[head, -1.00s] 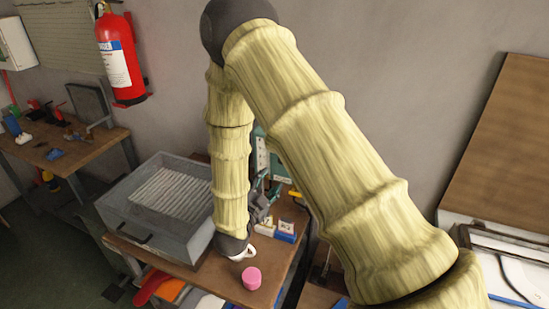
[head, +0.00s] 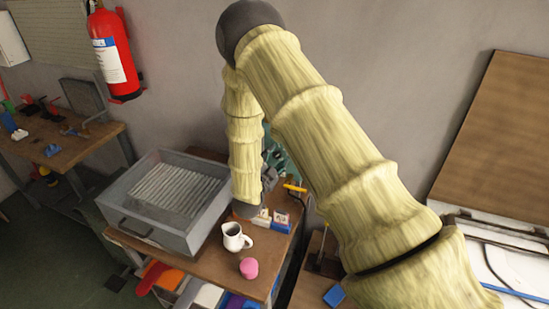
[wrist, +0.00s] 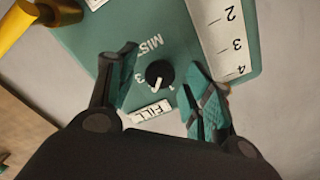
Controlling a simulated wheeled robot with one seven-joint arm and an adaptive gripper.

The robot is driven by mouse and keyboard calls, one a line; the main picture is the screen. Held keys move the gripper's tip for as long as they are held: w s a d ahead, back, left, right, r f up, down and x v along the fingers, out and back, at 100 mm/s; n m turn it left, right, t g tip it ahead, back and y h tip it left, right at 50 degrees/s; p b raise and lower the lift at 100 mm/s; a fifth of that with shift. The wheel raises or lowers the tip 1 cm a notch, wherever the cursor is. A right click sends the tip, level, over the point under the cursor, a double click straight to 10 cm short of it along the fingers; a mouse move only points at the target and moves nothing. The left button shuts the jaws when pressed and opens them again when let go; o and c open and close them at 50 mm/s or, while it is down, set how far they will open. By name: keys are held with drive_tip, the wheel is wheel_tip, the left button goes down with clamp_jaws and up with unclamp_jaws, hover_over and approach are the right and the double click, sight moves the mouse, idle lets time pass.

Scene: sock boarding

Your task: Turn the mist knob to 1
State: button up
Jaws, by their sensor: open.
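The mist knob (wrist: 160,74) is small, round and black, on a teal panel (wrist: 92,38) in the wrist view. Its white pointer mark points downward in the picture, slightly left. The word MIST is printed above it, with a 3 to its left and what looks like a 1 at its lower right. My gripper (wrist: 161,60) is open, with one finger on each side of the knob and gaps between. In the head view the teal panel (head: 284,162) shows beyond my forearm, which hides part of it, and the knob cannot be made out there.
The wrist view shows a FILL label (wrist: 151,111), a white numbered scale (wrist: 222,35) and a yellow part (wrist: 12,25). In the head view, a white mug (head: 232,237), a pink object (head: 249,268) and a grey bin (head: 150,215) stand on the wooden bench (head: 215,270).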

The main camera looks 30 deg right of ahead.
drive_tip(key=c, duration=1)
drive_tip(key=shift+n+b, duration=0.3)
drive_tip(key=shift+b, duration=0.05)
drive_tip(key=shift+f+n+b, duration=0.15)
drive_tip(key=shift+n+b, duration=0.65)
drive_tip(key=shift+n, duration=0.2)
drive_tip(key=n+b, duration=0.2)
drive_tip(key=n, duration=0.4)
drive_tip(key=shift+s+b, duration=0.1)
drive_tip(key=shift+b, duration=0.25)
drive_tip(key=shift+n, duration=0.3)
drive_tip(key=o, duration=1)
